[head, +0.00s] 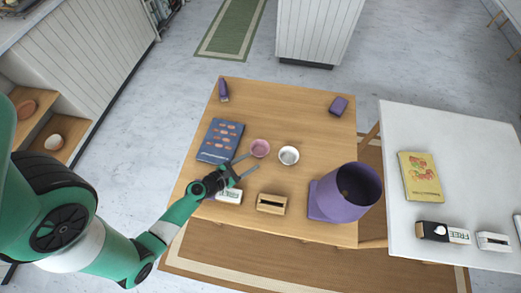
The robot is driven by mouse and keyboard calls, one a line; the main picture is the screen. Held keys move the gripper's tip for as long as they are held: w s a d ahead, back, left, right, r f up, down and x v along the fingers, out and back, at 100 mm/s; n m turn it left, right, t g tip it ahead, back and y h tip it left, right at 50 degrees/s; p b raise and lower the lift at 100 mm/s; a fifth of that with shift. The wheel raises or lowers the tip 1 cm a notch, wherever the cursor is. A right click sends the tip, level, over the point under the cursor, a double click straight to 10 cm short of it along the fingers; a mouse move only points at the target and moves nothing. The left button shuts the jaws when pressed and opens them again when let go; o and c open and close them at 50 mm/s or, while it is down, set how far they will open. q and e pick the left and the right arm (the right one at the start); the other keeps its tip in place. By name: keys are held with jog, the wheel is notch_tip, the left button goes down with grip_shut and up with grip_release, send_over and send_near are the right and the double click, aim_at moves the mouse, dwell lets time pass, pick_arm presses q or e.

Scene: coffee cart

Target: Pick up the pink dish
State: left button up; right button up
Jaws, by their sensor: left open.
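The pink dish (260,148) is a small round bowl standing upright near the middle of the wooden table. My left gripper (247,164) is open, its two fingers spread, just in front of the dish and slightly to its left. One finger reaches toward the dish's left side; whether it touches the dish is too small to tell. Nothing shows between the fingers. My right gripper is not in the picture.
A white bowl (288,155) stands close right of the dish. A blue book (221,140) lies to the left. A wooden box (271,204), a white card block (229,196) and a large purple container (345,192) stand nearer the front. The table's (281,106) back middle is clear.

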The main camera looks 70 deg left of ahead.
aim_at(267, 152)
pick_arm(q)
jog(key=x, duration=0.3)
jog(key=b+x, duration=0.2)
jog(key=x, duration=0.3)
jog(key=shift+w+a+f, duration=0.1)
grip_shut()
